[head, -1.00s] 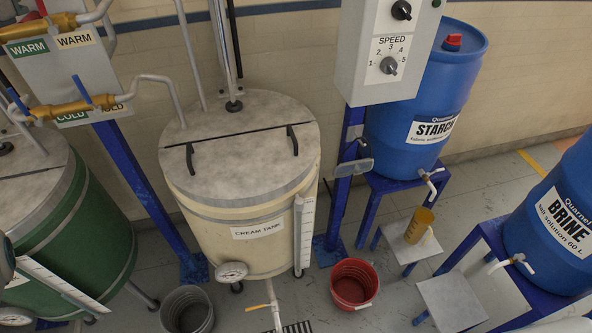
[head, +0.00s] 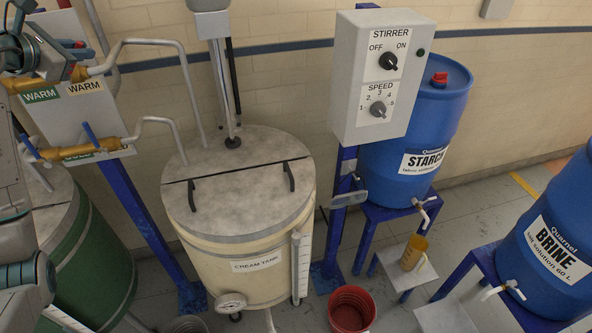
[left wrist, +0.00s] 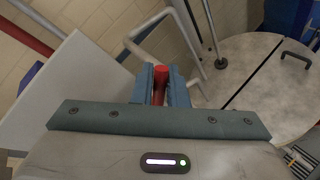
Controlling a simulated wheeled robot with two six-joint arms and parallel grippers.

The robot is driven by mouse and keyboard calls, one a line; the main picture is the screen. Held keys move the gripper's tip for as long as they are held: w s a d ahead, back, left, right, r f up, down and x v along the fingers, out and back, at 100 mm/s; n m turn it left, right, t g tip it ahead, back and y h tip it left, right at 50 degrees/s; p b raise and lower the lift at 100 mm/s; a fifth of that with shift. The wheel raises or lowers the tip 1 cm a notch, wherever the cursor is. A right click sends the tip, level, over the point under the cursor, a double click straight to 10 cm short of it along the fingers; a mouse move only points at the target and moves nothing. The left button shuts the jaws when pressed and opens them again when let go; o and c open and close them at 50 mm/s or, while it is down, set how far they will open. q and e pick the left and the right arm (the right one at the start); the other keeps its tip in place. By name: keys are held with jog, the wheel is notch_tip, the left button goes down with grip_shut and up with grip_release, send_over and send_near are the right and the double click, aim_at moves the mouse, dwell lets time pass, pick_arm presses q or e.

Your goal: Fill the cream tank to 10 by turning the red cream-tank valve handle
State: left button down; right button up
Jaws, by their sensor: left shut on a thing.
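The cream tank (head: 245,268) stands in the middle of the head view, its lid closed. A pale level scale (head: 300,265) runs down its right front; I cannot read a level on it. The brass valve with the WARM labels is at the upper left, its pipe (head: 140,43) bending toward the tank. My left gripper (head: 76,72) is at this valve. In the left wrist view its two blue-grey fingers (left wrist: 160,90) are shut on the red valve handle (left wrist: 160,76). My right gripper is not in view.
A lower brass valve with a blue handle (head: 90,133) sits just below. The green tank (head: 85,255) is at the left. The stirrer box (head: 382,80), blue starch barrel (head: 420,165), brine barrel (head: 555,240) and red bucket (head: 352,308) are to the right.

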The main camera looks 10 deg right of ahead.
pick_arm(q)
jog(key=d+f+m+y, duration=0.1)
jog(key=d+f+m+g+y, duration=0.1)
jog(key=shift+w+f, duration=0.15)
jog(key=shift+f, duration=0.2)
jog(key=c, duration=1.5)
grip_release()
jog(key=shift+c, duration=0.2)
jog(key=shift+r, duration=0.1)
jog(key=v, duration=1.1)
jog(key=shift+w+d, duration=0.1)
jog(key=shift+d, duration=0.05)
